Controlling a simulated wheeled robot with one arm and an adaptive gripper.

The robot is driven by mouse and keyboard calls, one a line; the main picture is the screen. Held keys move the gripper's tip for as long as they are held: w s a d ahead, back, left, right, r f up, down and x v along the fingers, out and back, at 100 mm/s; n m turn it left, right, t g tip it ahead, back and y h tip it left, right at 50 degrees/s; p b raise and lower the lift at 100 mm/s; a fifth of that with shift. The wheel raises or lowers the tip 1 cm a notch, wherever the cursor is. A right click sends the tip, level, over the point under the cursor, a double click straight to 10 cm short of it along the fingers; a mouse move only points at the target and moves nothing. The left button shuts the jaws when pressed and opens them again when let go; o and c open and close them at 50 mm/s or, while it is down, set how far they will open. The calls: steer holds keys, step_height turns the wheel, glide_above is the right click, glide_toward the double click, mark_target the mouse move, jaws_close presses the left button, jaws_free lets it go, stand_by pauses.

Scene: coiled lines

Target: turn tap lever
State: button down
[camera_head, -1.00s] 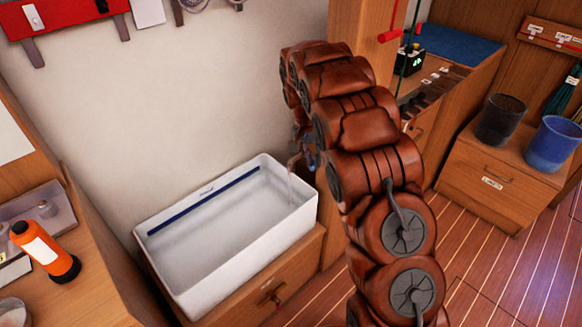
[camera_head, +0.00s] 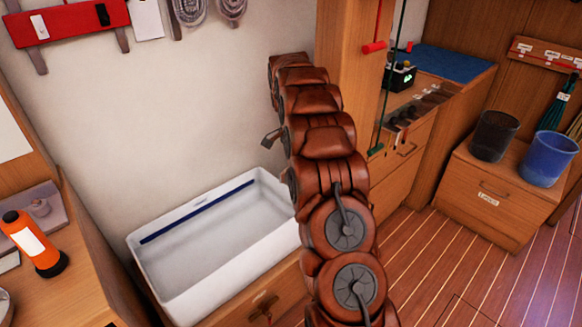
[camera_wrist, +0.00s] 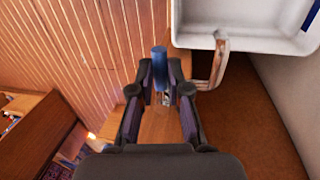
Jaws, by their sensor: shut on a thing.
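The tap lever (camera_wrist: 159,66) has a blue round handle and stands between the fingers of my gripper (camera_wrist: 166,88) in the wrist view. My gripper is shut on it. The curved copper spout (camera_wrist: 218,62) is to the right of the lever and reaches over the rim of the white basin (camera_wrist: 196,40). In the head view the basin (camera_head: 160,270) stands against the wall, left of my arm. My arm hides the tap and lever there. I cannot tell whether water runs from the spout.
Right of my arm are a wooden post (camera_head: 340,45), a black bin (camera_head: 494,136) and a blue bin (camera_head: 548,158) on a cabinet. The floor (camera_head: 450,265) at the lower right is clear.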

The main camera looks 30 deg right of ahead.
steer(key=shift+d, duration=0.1)
steer(key=c, duration=1.4)
jaws_free()
steer(key=shift+o, duration=1.3)
steer(key=shift+r, duration=0.15)
step_height(320, 180, up, 7)
steer(key=w, duration=0.1)
steer(key=shift+w, duration=0.25)
